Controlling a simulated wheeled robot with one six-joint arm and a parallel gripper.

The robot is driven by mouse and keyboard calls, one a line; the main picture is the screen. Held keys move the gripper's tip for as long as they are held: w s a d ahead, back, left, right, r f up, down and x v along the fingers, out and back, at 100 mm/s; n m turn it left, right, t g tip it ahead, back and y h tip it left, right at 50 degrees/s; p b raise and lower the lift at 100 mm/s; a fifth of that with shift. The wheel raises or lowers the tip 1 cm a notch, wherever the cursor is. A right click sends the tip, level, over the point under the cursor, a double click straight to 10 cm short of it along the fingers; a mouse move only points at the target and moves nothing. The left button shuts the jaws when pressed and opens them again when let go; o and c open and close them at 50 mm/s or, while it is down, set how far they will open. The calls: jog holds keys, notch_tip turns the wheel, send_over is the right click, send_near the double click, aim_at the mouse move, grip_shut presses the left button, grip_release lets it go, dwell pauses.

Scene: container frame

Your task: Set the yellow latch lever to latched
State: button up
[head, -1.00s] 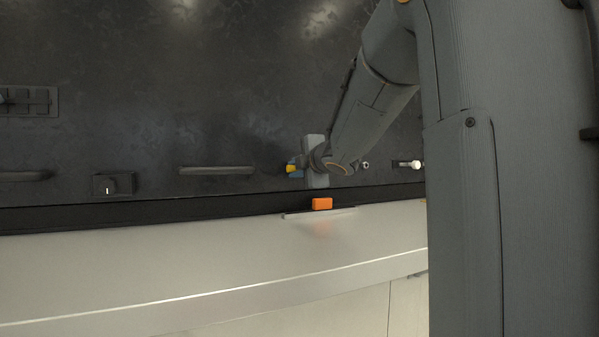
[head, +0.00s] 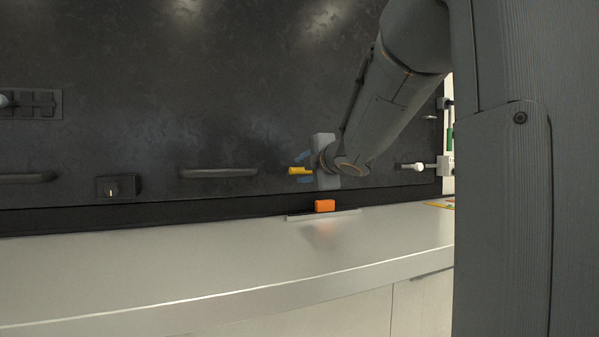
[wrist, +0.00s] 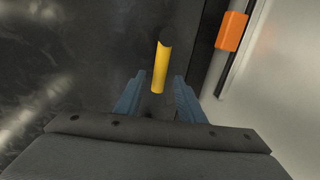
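The yellow latch lever (head: 299,170) sticks out to the left of my gripper in front of the dark panel. In the wrist view the lever (wrist: 160,68) is a yellow bar pointing away from the gripper, its near end between the two blue fingers. My gripper (wrist: 158,92) is open, with a visible gap on each side of the lever. In the head view one blue finger of my gripper (head: 304,168) shows above the lever and one below. The lever's mount is not clearly visible.
An orange block (head: 325,206) sits on a small ledge just below the gripper; it also shows in the wrist view (wrist: 231,31). A dark bar handle (head: 218,173) and a knob (head: 120,187) are on the panel to the left. A white knob (head: 419,167) is to the right.

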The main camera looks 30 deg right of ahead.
jog(key=v, duration=0.4)
dwell(0.5)
